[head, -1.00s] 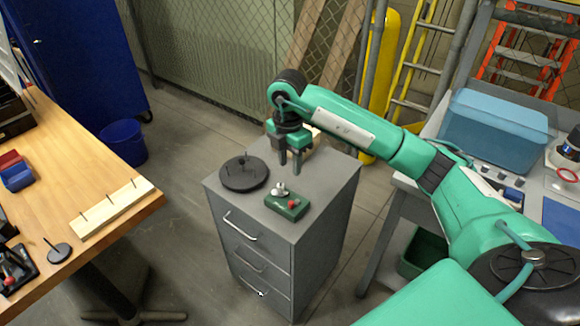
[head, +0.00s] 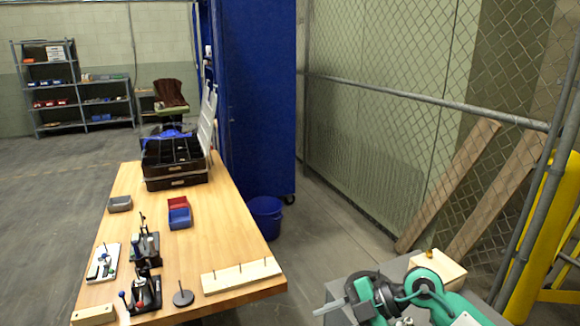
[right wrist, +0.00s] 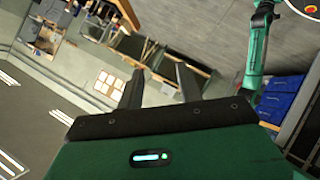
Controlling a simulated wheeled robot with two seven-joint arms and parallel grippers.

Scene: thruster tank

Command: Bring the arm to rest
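My right arm, green with black joints, comes in at the bottom right of the head view. Its gripper (head: 338,306) points left, above the grey drawer cabinet, whose top shows only in part. In the right wrist view the two dark fingers of the right gripper (right wrist: 160,85) stand apart with nothing between them. My left gripper is not in the head view.
A wooden table (head: 215,235) at the left bears a peg board (head: 240,277), small bins and black fixtures. A blue bucket (head: 265,215) stands on the floor beside it. A wire fence (head: 400,110) and a yellow post (head: 540,245) bound the right side.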

